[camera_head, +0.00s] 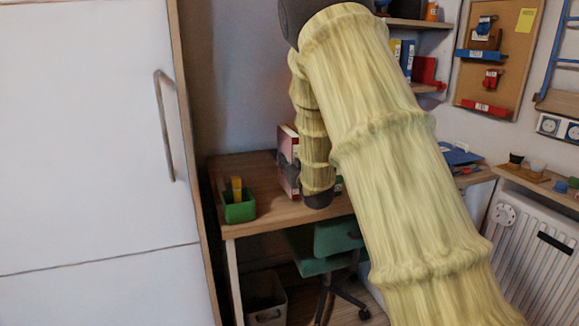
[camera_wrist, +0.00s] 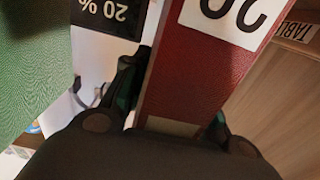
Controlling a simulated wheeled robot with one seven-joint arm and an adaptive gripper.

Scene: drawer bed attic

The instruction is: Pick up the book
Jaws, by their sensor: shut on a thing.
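A red book (camera_wrist: 190,85) with a white numbered label stands between the two dark fingers of my gripper (camera_wrist: 176,100) in the wrist view. The fingers are shut on it, one on each side. In the head view a red book (camera_head: 287,141) stands upright on the wooden desk (camera_head: 250,174), partly hidden by my arm. My gripper (camera_head: 288,170) shows there only as a dark part beside the book. I cannot tell whether the book touches the desk.
A green surface (camera_wrist: 32,60) and a white and black item marked "20 %" (camera_wrist: 105,18) are close on the left in the wrist view. A green box (camera_head: 240,211) with a yellow item stands on the desk's left. A green chair (camera_head: 335,237) is below. A white cabinet (camera_head: 80,140) stands left.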

